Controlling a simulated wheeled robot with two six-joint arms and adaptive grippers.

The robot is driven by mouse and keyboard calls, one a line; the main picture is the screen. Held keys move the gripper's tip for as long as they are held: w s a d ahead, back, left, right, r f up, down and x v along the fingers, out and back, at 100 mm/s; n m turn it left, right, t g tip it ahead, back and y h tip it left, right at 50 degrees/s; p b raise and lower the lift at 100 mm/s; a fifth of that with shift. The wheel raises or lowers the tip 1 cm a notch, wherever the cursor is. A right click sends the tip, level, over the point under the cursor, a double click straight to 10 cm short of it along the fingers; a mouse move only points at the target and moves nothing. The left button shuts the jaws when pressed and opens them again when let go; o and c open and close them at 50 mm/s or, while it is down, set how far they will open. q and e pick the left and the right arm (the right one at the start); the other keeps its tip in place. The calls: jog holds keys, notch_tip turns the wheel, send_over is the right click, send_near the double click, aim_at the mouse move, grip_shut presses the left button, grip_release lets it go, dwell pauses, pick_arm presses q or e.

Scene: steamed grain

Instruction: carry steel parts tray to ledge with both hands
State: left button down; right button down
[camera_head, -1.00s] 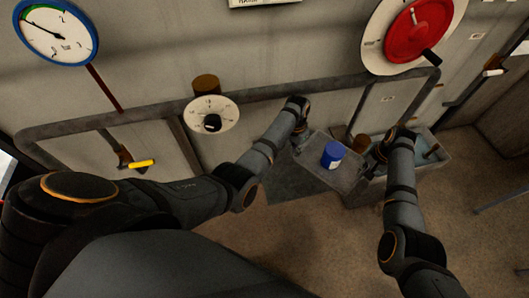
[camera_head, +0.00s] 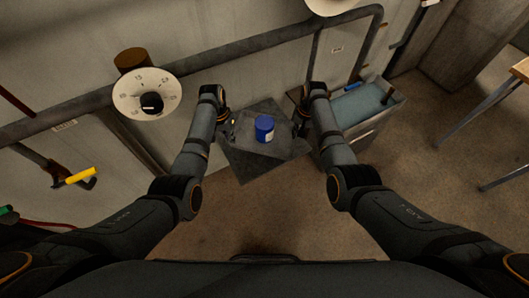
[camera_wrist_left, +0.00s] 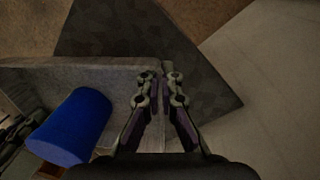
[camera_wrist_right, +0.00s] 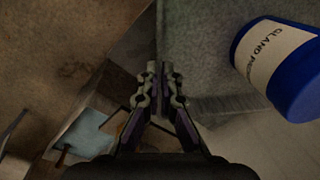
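The steel parts tray (camera_head: 246,140) is a shallow grey tray held between my two hands, in the middle of the head view. A blue can (camera_head: 264,128) with a white label stands in it; it also shows in the left wrist view (camera_wrist_left: 72,125) and the right wrist view (camera_wrist_right: 285,65). My left gripper (camera_head: 231,126) is closed over the tray's left end wall, with its fingertips together at the wall in the left wrist view (camera_wrist_left: 160,70). My right gripper (camera_head: 302,124) is closed at the opposite wall, its fingertips (camera_wrist_right: 160,70) at the edge. I cannot identify the ledge.
A dark patterned plate (camera_head: 243,168) lies below the tray. A grey bin with blue contents (camera_head: 362,104) stands right of my right gripper. A pipe rail (camera_head: 230,52) and a white dial (camera_head: 148,94) are on the wall. A table (camera_head: 520,70) stands far right; brown floor is open.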

aim_at(234, 153)
pick_arm(q)
jog(key=shift+a+f, duration=0.15)
jog(key=shift+f, duration=0.4)
pick_arm(e)
jog(key=shift+w+d+f, duration=0.1)
jog(key=shift+d+f, duration=0.1)
jog(key=shift+f, duration=0.35)
